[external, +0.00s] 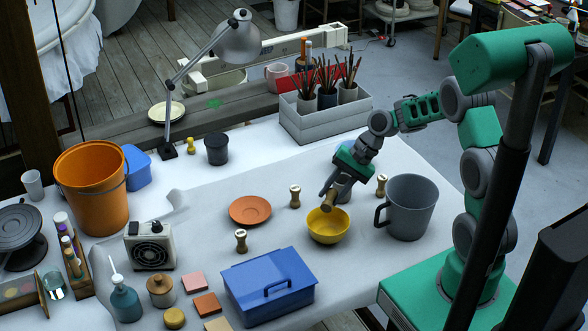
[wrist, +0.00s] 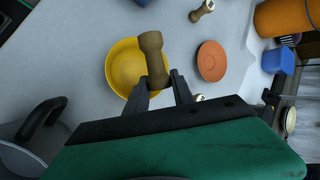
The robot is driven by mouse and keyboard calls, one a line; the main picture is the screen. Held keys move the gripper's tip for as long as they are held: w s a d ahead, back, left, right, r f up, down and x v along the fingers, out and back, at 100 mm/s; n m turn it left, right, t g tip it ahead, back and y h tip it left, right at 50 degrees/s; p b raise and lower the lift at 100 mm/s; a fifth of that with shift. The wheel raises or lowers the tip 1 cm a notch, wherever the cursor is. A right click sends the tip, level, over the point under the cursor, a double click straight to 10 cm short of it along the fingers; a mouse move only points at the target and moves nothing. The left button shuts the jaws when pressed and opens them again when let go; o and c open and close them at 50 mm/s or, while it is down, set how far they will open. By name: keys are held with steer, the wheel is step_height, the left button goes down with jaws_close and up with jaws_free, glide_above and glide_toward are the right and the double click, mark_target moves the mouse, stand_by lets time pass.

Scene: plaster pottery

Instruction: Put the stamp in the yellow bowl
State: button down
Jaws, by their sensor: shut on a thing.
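My gripper (external: 335,194) is shut on a brown wooden stamp (external: 327,203), which hangs tilted from the fingers. In the wrist view the stamp (wrist: 151,58) juts out past the fingertips (wrist: 160,84). The yellow bowl (external: 328,230) stands on the pale table just below the stamp. In the wrist view the stamp covers the right part of the bowl (wrist: 121,68). I cannot tell how far the stamp is above the bowl. Similar stamps stand upright on the table: one behind the bowl (external: 295,197), one at left (external: 241,241) and one near the mug (external: 381,186).
A large grey mug (external: 409,208) stands close to the right of the bowl. An orange saucer (external: 250,210) lies to its left. A blue lidded box (external: 268,287) is in front. A grey brush crate (external: 322,124) stands behind.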

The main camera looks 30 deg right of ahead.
steer(key=b, duration=0.4)
glide_above(330, 227)
step_height(330, 227, down, 5)
steer(key=shift+d+f, duration=0.1)
steer(key=shift+f, duration=0.1)
steer(key=c, duration=1)
jaws_free()
steer(key=shift+r, duration=0.1)
step_height(330, 227, up, 7)
steer(key=p, duration=0.7)
steer(key=shift+r, duration=0.15)
steer(key=shift+f, duration=0.2)
